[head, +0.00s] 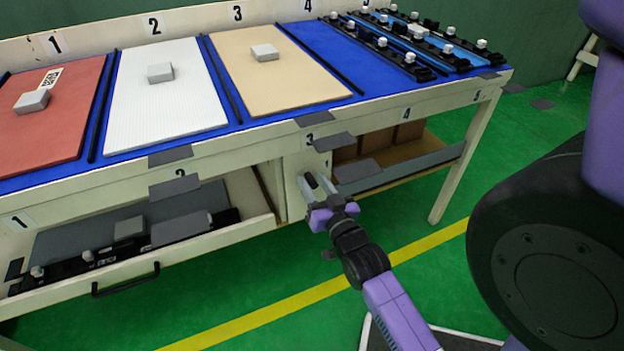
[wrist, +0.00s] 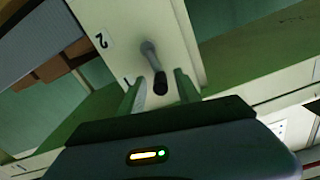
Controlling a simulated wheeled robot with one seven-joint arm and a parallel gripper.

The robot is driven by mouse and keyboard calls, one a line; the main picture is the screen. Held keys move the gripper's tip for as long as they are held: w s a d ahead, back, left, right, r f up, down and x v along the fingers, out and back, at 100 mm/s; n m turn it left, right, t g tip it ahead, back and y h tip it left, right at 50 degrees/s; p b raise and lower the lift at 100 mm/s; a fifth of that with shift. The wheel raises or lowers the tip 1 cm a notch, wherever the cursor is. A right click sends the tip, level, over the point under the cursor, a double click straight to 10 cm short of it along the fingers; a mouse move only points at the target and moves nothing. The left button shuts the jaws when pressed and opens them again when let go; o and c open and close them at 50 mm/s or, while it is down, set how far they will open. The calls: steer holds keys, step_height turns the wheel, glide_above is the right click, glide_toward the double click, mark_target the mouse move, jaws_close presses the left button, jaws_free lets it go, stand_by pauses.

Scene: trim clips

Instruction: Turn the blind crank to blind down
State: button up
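The crank (wrist: 153,62) shows in the wrist view as a grey arm with a black knob, on a pale upright panel (wrist: 172,25). My gripper (wrist: 160,78) is open, with one finger on each side of the black knob in that view. I cannot tell whether the knob is deep between the fingers or touching them. In the head view my gripper (head: 322,188) is at the pale panel under the table's front edge, and its fingers largely hide the crank. I cannot make out a blind for certain.
The long table (head: 255,132) stands just above my gripper. An open drawer (head: 140,268) with a black handle juts out at the left. A shelf (head: 415,160) with brown boxes lies at the right. The green floor in front is clear, with a yellow line.

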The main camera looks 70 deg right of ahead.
steer(key=p+v, duration=0.1)
steer(key=v, duration=0.5)
steer(key=shift+s+a, duration=0.15)
stand_by(0.4)
steer(key=a+r+n+t+y, duration=0.2)
steer(key=a+n+y, duration=0.1)
steer(key=a, duration=0.6)
steer(key=a+r+n+t+y, duration=0.2)
steer(key=a+r+n+y, duration=0.15)
steer(key=a, duration=0.45)
steer(key=s+a+n+y, duration=0.3)
steer(key=s+a+y, duration=0.1)
steer(key=a, duration=0.3)
steer(key=s+a+n+y, duration=0.3)
steer(key=s+a+y, duration=0.1)
steer(key=a, duration=0.2)
step_height(320, 180, up, 24)
steer(key=p, duration=2.4)
steer(key=shift+w+g+h, duration=0.35)
steer(key=shift+g, duration=0.05)
